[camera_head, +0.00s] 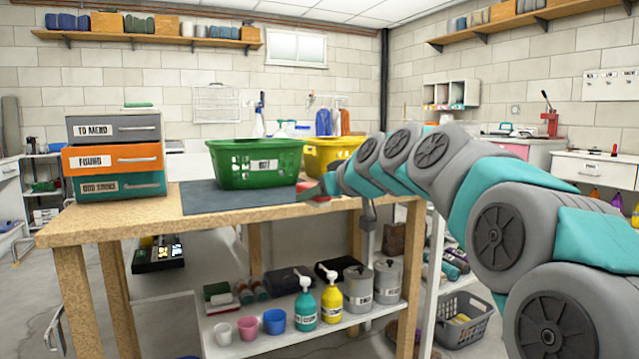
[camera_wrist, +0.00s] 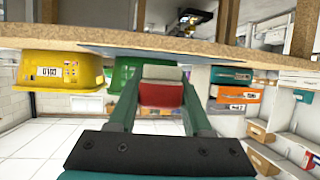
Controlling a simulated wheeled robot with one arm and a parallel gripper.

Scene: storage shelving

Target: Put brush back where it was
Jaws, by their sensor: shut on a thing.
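A red block-shaped thing with a pale face, which appears to be the brush (camera_wrist: 161,95), is between my gripper's (camera_wrist: 160,84) two fingers in the wrist view, which is upside down. My gripper is shut on it. In the head view the red brush (camera_head: 313,191) shows at the tip of my gripper (camera_head: 322,190), near the right end of the wooden table (camera_head: 120,211). It is low, close over the tabletop; I cannot tell whether it touches.
A green basket (camera_head: 256,178) stands on the dark mat (camera_head: 200,199), with a yellow basket (camera_head: 345,152) behind to its right. Labelled drawers (camera_head: 115,157) are stacked at the table's left. Bottles, cups and canisters fill the lower shelf (camera_head: 255,345). The front left tabletop is clear.

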